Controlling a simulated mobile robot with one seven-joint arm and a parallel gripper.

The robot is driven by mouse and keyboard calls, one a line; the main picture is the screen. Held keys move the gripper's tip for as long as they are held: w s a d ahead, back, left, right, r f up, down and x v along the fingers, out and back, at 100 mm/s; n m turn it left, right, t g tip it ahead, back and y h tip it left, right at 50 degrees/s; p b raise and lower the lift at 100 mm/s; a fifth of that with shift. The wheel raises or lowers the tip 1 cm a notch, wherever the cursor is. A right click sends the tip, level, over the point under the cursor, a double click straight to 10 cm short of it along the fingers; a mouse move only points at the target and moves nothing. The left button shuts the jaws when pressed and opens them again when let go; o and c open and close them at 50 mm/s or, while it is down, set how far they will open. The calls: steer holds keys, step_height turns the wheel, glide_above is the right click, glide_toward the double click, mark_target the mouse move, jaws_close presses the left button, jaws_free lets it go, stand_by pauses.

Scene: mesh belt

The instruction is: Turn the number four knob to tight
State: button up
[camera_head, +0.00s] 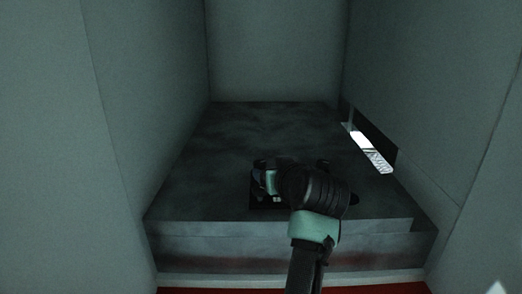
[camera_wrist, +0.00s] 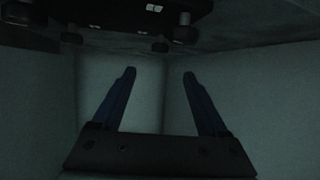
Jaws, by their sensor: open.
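A dark device with several round black knobs stands on the dark slab in the head view, mostly hidden behind my arm; one knob (camera_head: 260,163) shows at its left and another (camera_head: 322,163) at its right. In the wrist view the device (camera_wrist: 112,18) crosses the top, with knobs (camera_wrist: 185,33) hanging into view and small pale labels too small to read. I cannot tell which knob is number four. My gripper (camera_wrist: 160,73) is open and empty, its two dark fingers apart below the device. The fingers touch no knob in that view.
The dark slab (camera_head: 225,140) fills a narrow recess between pale walls (camera_head: 150,70). A dark slot with a bright strip (camera_head: 370,150) runs along the right wall. The slab is bare behind and left of the device. A red strip (camera_head: 385,289) lies at the front.

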mark_target(261, 164)
steer(key=p+x, duration=0.1)
steer(key=x, duration=0.8)
steer(key=shift+w+a, duration=0.15)
steer(key=shift+w, duration=0.25)
steer(key=shift+x, duration=1.4)
steer(key=shift+f, duration=0.1)
jaws_close()
